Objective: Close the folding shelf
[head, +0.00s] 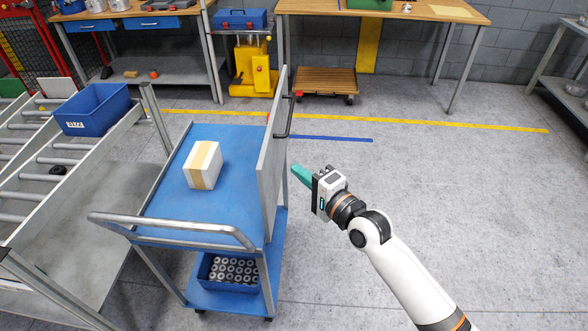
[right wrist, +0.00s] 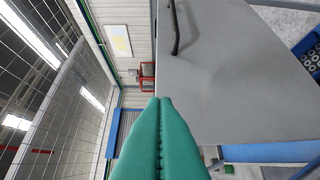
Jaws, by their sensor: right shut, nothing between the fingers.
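The folding shelf (head: 274,160) is a grey panel standing nearly upright along the right side of a blue cart (head: 172,196). A dark bar handle (head: 288,118) is on its outer face. My right gripper (head: 295,170), with green fingers, is shut and empty. It is just right of the panel, nearer than the handle. In the right wrist view the fingertips (right wrist: 160,103) point along the panel (right wrist: 235,85), with the handle (right wrist: 175,28) beyond them. I cannot tell whether they touch it. My left gripper is not in view.
A white box with a tan strip (head: 204,164) sits on the cart's top deck. A blue bin of round parts (head: 229,272) is on its lower deck. A roller conveyor (head: 60,170) stands at the left. The floor right of the cart is clear.

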